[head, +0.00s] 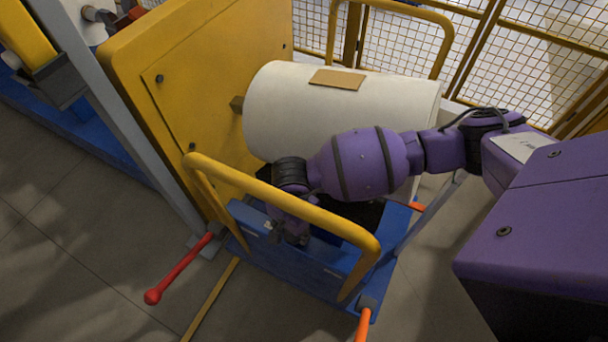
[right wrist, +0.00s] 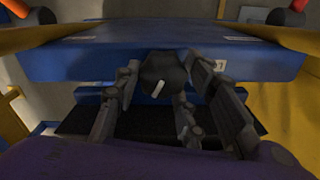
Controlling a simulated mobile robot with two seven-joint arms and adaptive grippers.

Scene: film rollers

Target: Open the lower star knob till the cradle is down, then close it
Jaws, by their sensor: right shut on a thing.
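The lower star knob (right wrist: 163,72) is dark, with a white mark on its face. In the right wrist view it sits at the front of a blue beam (right wrist: 95,58). My right gripper (right wrist: 158,95) has its fingers on either side of the knob and is shut on it. In the head view my right gripper (head: 292,236) reaches down behind the yellow rail, and the knob is hidden there. A large white roll (head: 300,115) lies in the blue-based stand. The cradle under the roll is mostly hidden by my arm. My left gripper is not in view.
A yellow guard rail (head: 300,205) runs in front of my right gripper. A red-handled lever (head: 180,272) and an orange one (head: 363,325) stick out from the base. A yellow panel (head: 185,85) stands at the roll's left end; mesh fencing (head: 480,45) is behind.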

